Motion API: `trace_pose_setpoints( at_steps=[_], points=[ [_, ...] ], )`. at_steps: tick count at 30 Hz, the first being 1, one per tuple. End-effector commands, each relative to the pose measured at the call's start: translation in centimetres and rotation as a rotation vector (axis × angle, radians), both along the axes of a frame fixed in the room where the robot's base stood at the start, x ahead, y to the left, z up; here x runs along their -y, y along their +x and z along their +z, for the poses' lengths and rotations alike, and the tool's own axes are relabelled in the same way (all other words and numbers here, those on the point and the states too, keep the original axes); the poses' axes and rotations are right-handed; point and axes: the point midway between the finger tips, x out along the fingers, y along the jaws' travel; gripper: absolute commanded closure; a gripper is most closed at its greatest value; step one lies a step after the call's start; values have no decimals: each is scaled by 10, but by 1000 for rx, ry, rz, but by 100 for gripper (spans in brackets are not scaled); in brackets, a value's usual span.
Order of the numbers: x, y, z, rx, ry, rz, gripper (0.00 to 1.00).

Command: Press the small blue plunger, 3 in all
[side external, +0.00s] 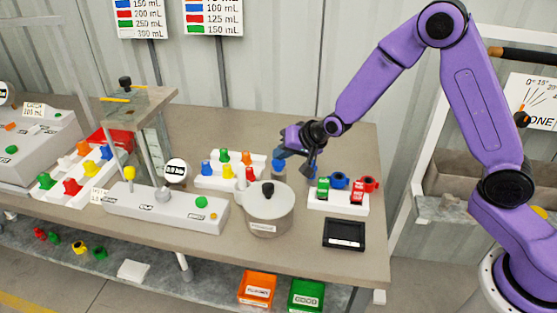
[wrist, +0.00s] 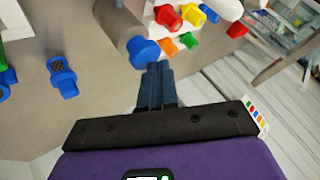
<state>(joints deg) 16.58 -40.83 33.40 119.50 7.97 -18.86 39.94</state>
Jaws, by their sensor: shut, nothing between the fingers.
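In the side view my gripper (side external: 307,170) is low over the back right of the bench. A blue piece (side external: 278,164) shows just left of it, and the gripper and arm partly hide that spot.
A white tray of coloured knobs (side external: 211,183) lies to the left. A grey pot with a black knob (side external: 266,213) stands in front. On the right are a white block (side external: 337,203), a blue ring-like part (side external: 338,180) and a dark scale-like box (side external: 344,235).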

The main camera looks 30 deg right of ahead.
Motion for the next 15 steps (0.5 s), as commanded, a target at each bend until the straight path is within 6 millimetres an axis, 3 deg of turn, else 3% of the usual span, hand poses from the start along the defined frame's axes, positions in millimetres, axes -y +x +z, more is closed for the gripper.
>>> trace_pose_setpoints(
  at_steps=[15],
  points=[
    [0, 0, -6, -1, -1, 1, 100]
  ],
)
